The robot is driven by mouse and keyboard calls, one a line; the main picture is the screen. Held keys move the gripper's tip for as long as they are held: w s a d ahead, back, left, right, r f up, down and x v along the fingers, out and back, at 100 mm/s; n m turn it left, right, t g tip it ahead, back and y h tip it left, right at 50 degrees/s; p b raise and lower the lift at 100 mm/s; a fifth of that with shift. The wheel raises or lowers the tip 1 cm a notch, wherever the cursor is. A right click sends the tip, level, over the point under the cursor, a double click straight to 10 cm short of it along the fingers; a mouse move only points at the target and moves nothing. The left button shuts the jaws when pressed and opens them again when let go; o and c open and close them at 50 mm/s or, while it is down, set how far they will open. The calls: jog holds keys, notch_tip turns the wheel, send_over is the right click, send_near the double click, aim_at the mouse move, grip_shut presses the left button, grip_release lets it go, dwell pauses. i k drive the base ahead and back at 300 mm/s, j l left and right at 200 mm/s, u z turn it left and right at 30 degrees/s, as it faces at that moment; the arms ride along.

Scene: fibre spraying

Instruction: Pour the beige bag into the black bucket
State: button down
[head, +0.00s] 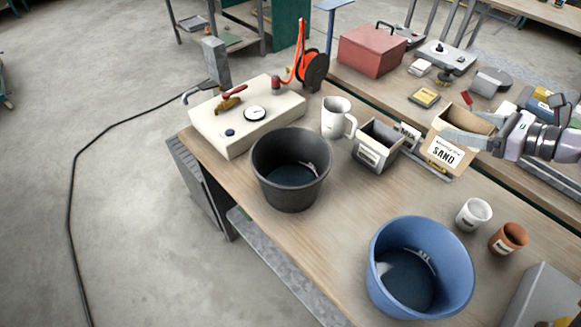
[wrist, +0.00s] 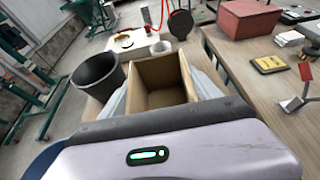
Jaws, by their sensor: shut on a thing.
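The beige bag (head: 443,152) is a stiff, box-like container with an open top and a "SAND" label on its front. It looks near upright at the right of the head view; whether it touches the table is hard to tell. My gripper (head: 462,130) is shut on it, with a finger along each side. The wrist view looks into the bag (wrist: 158,100), between the grey fingers; its brown inner walls show. The black bucket (head: 290,185) stands upright on the wooden table, left of the bag and apart from it. It also shows at the left in the wrist view (wrist: 96,76).
A grey bin (head: 376,150) and a white mug (head: 336,117) stand between the bucket and the bag. A blue bucket (head: 420,270), a white cup (head: 473,214) and a terracotta cup (head: 508,239) are nearer. A cream box (head: 245,115) lies behind the black bucket.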

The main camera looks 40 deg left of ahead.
aim_at(290, 165)
jog(key=k, duration=1.5)
